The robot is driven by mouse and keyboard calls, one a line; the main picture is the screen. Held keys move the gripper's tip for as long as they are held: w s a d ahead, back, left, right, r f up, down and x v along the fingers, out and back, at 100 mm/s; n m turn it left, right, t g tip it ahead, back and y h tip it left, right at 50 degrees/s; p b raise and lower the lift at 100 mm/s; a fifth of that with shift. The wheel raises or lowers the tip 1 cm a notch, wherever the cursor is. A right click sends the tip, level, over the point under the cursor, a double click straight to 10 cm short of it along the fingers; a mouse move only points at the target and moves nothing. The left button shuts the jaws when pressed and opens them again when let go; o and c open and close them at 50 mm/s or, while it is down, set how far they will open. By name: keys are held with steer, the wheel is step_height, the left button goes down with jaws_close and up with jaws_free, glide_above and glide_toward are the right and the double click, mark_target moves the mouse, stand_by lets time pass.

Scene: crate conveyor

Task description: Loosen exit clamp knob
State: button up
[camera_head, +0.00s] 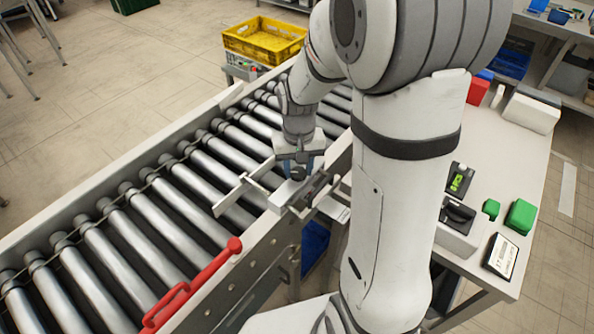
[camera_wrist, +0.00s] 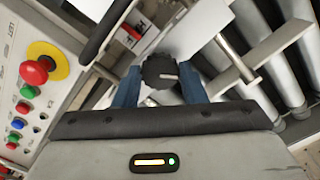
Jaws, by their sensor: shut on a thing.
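The exit clamp knob (camera_wrist: 160,72) is black and round with a pale pointer line, in the upper middle of the wrist view. My gripper (camera_wrist: 158,88) has its blue fingers on either side of the knob and is shut on it. In the head view my gripper (camera_head: 299,170) points down over the clamp, at the conveyor's near rail. The clamp's pale block (camera_head: 285,194) and a crossing bar (camera_head: 232,196) show below it. The knob is mostly hidden by the fingers in the head view.
A red handle (camera_head: 195,283) lies along the near rail of the roller conveyor (camera_head: 150,215). A yellow crate (camera_head: 264,41) stands beyond the far end. A red emergency button (camera_wrist: 36,71) is at the wrist view's left. A side table (camera_head: 500,140) holds green blocks (camera_head: 520,215).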

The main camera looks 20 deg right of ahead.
mark_target(298, 172)
steer(key=n+b, duration=0.2)
steer(key=n, duration=0.3)
steer(key=shift+w+n, duration=0.1)
steer(key=shift+n, duration=0.2)
steer(key=n+b, duration=0.1)
steer(key=n, duration=0.3)
steer(key=shift+n, duration=0.3)
steer(key=o, duration=1)
step_height(298, 172, up, 8)
steer(key=shift+f+b, duration=0.1)
steer(key=shift+b, duration=0.25)
